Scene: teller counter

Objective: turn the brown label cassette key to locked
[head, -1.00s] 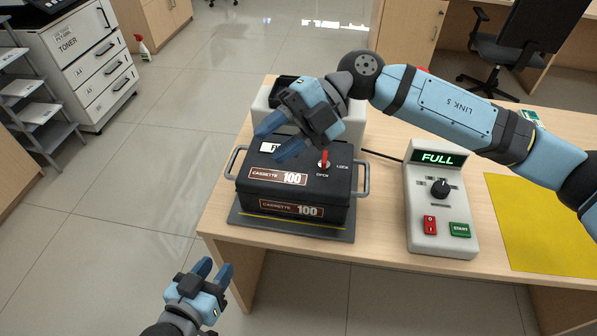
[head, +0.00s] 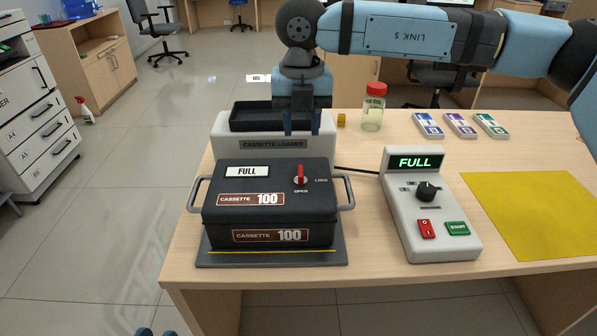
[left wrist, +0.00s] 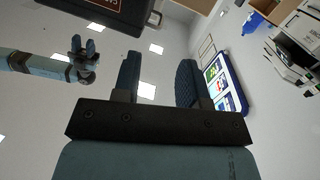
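The black cassette (head: 270,213) with brown "CASSETTE 100" labels sits on a dark base plate on the desk. Its red key (head: 300,175) stands on the top face, in line with the OPEN mark below it and not turned toward LOCK at its right. My right gripper (head: 301,132) points down behind the key, above the rear of the cassette, fingers apart and empty. My left gripper shows only its fingertips (head: 158,332) at the bottom edge of the head view. In the left wrist view my left gripper (left wrist: 158,75) is open and empty, below the cassette's level.
The cassette loader (head: 273,143) with a black tray stands behind the cassette. A control box (head: 428,207) reading FULL is at right, beside a yellow mat (head: 535,215). Cassette handles stick out at both sides.

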